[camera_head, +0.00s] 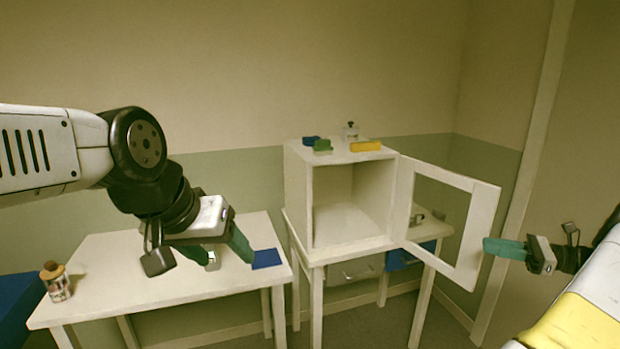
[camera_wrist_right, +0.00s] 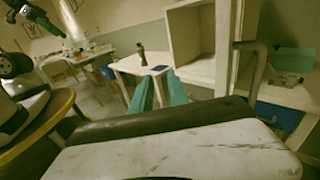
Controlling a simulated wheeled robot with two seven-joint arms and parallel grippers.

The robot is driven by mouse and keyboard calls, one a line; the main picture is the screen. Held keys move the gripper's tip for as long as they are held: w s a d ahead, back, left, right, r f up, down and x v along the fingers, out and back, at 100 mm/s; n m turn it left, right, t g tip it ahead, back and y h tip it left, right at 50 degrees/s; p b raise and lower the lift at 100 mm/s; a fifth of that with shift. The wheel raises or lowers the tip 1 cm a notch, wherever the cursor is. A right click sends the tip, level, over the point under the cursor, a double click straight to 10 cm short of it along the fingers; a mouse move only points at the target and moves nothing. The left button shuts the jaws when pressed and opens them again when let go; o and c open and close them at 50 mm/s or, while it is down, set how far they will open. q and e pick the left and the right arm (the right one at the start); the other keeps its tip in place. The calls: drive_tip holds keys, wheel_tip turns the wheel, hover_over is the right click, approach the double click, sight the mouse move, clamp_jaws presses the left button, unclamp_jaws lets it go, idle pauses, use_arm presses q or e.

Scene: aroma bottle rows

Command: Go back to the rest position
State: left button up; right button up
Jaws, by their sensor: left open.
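My left gripper (camera_head: 224,256) is open and empty above the low white table, with its green fingers pointing down, left of a blue mat (camera_head: 266,259). My right gripper (camera_head: 486,247) is at the right, beside the open cabinet door (camera_head: 482,222), and points left. In the right wrist view its green fingers (camera_wrist_right: 160,76) stand apart with nothing between them. A corked glass bottle (camera_head: 56,283) stands at the left end of the low table.
The white cabinet (camera_head: 298,200) is open and its inside looks empty. A bottle (camera_head: 350,132), a green block (camera_head: 323,146), a yellow block (camera_head: 365,146) and a blue block (camera_head: 311,141) are on top. The low table (camera_head: 120,262) is mostly clear. A wooden round edge (camera_wrist_right: 50,125) shows in the wrist view.

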drive_tip(key=s+a+r+n+g+h, duration=0.1)
drive_tip(key=a+r+n+g+h, duration=0.3)
drive_tip(key=a, duration=0.7)
drive_tip(key=s+a+r+n+g+h, duration=0.1)
drive_tip(key=a+r+n+g+h, duration=0.1)
drive_tip(key=a+r+n, duration=0.65)
drive_tip(key=s+a+r+n+t+h, duration=0.1)
drive_tip(key=s+a+n, duration=0.4)
drive_tip(key=s, duration=0.5)
drive_tip(key=s+a+r+n+t+h, duration=0.1)
drive_tip(key=s+a+n+t+h, duration=0.2)
drive_tip(key=s+a+n+h, duration=0.3)
drive_tip(key=s+a, duration=0.3)
drive_tip(key=shift+s, duration=0.35)
drive_tip(key=shift+a, duration=0.1)
